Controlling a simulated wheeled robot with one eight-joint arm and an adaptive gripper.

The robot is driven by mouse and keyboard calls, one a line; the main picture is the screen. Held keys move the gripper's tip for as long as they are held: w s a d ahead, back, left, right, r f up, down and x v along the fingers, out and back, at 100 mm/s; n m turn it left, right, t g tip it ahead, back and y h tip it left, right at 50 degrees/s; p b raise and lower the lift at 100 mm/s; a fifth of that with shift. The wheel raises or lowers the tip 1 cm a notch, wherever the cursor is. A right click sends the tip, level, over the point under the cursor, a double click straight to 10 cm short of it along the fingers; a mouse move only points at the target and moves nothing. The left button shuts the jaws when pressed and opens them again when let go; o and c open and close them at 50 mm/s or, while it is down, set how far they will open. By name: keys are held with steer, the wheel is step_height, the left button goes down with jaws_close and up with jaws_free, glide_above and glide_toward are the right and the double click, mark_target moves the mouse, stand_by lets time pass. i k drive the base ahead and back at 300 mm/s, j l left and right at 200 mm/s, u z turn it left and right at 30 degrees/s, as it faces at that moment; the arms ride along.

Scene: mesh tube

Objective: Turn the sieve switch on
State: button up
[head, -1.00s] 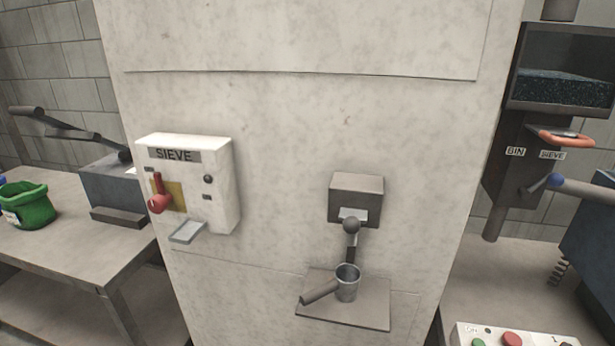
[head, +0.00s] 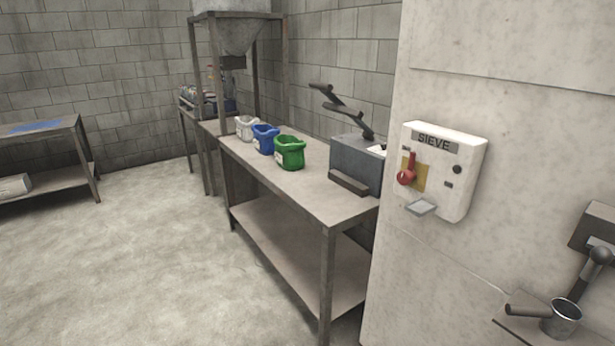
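The sieve switch box (head: 465,165) is a white box labelled SIEVE, fixed to a pale column at the right of the head view. Its red rotary handle (head: 406,174) sits on a yellow plate (head: 421,178), with the lever part pointing up. A small grey flap (head: 421,208) juts out below the handle. Dark round and square details show on the right of the box face.
Open floor (head: 150,260) lies left.

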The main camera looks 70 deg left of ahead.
mark_target(405, 178)
steer(key=u, duration=1.85)
